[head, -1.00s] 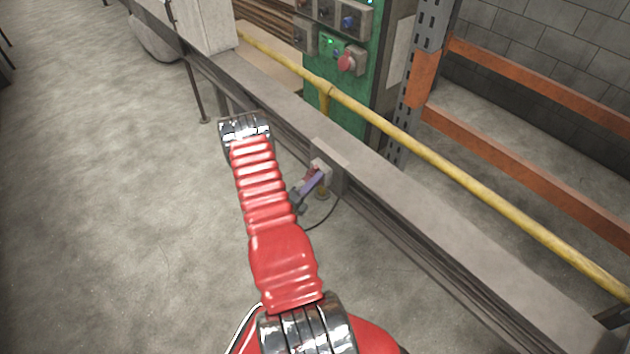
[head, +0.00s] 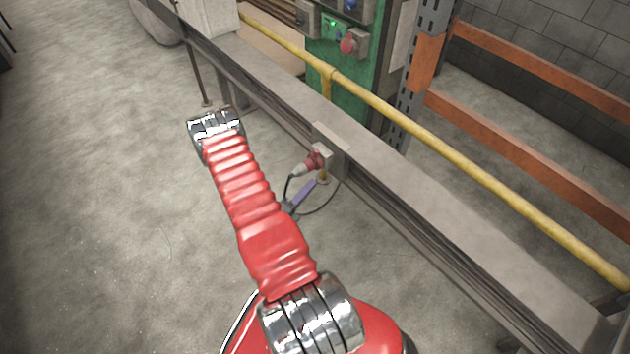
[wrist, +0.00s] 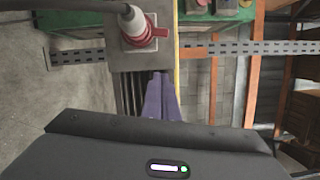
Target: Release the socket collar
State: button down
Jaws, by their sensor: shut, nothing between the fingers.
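The red socket collar (head: 315,160) sits at the front of a grey socket box (head: 326,151) on the side of the grey beam. A pale grey plug (head: 299,169) with a dark cable is in it. In the wrist view the red collar (wrist: 152,32) is at the top, around the plug (wrist: 133,20), in front of the box (wrist: 128,60). My gripper (head: 311,185) shows as purple fingers just below the plug in the head view. In the wrist view my gripper (wrist: 161,75) has its fingers together, empty, apart from the collar in the picture.
The grey beam (head: 420,205) and a yellow rail (head: 440,148) run diagonally across the right. A green control cabinet (head: 350,95) stands behind. Orange rack beams (head: 530,150) are at the right. The concrete floor (head: 110,200) at left is open. A loose cable hangs near the socket.

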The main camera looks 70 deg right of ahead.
jog(key=shift+v, duration=0.8)
jog(key=s+a+f+m+g+y, duration=0.1)
jog(key=s+a+m+g+y, duration=0.2)
jog(key=s+m+g, duration=0.35)
jog(key=s+a+r+m+g+y, duration=0.2)
jog(key=s+a+r+m+y, duration=0.3)
jog(key=m, duration=0.6)
jog(key=w+a+r+m+t+y, duration=0.45)
jog(key=w+a+r+m, duration=0.3)
jog(key=a+r, duration=0.3)
jog(key=w+a+r+m+t+y, duration=0.45)
jog(key=w+a+r+m, duration=0.35)
jog(key=a, duration=0.4)
jog(key=a+r+t, duration=0.4)
jog(key=a+r, duration=0.2)
jog(key=r, duration=0.3)
jog(key=w+a+r+n+t+y, duration=0.1)
jog(key=a+r+t, duration=0.4)
jog(key=r, duration=0.5)
jog(key=shift+w+a+n, duration=0.3)
jog(key=shift+w+a, duration=0.05)
jog(key=shift+a, duration=0.6)
